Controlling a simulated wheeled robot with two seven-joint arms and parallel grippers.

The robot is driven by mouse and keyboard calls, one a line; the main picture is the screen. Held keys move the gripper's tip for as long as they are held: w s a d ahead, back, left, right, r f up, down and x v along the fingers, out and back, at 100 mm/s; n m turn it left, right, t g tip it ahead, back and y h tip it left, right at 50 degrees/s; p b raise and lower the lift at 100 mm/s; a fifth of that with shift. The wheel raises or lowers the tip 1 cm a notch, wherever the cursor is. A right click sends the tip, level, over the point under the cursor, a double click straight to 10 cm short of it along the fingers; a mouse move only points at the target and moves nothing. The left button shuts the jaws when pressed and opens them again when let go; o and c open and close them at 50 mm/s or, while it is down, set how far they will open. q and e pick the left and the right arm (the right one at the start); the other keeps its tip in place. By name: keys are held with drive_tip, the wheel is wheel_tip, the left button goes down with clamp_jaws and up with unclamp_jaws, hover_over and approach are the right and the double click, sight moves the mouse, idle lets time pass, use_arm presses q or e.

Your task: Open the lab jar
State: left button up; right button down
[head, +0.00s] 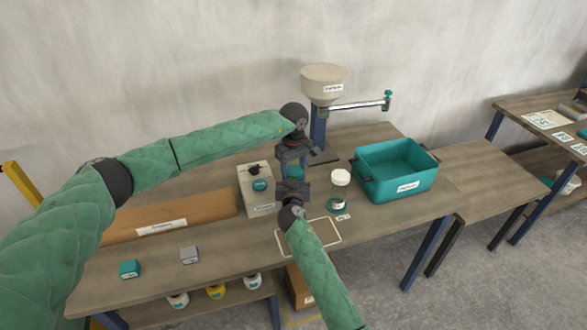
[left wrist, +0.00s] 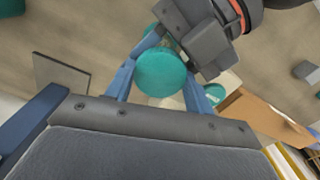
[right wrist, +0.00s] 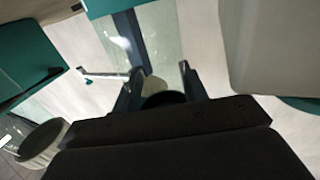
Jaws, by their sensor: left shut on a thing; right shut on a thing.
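A jar with a round teal lid (left wrist: 161,73) is held between my two grippers, above the workbench. In the head view only a bit of teal (head: 294,172) shows between the jaws. My left gripper (head: 293,158) is above, its blue fingers shut on either side of the lid. My right gripper (head: 293,188) is just below, shut on the jar's body. In the right wrist view a small pale and dark part (right wrist: 156,90) shows between the right fingertips; most of the body is hidden. I cannot tell whether the lid is still seated on the jar.
A hopper stand (head: 325,84) is behind.

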use_arm(q)
drive_tip(key=o, duration=1.1)
drive_tip(key=shift+c, duration=0.2)
drive_tip(key=shift+r, duration=2.35)
drive_tip(key=shift+c, duration=0.3)
wheel_tip(320, 180, up, 3)
drive_tip(key=m, duration=0.3)
drive_tip(key=shift+f, duration=3.85)
drive_tip(key=shift+c, duration=0.4)
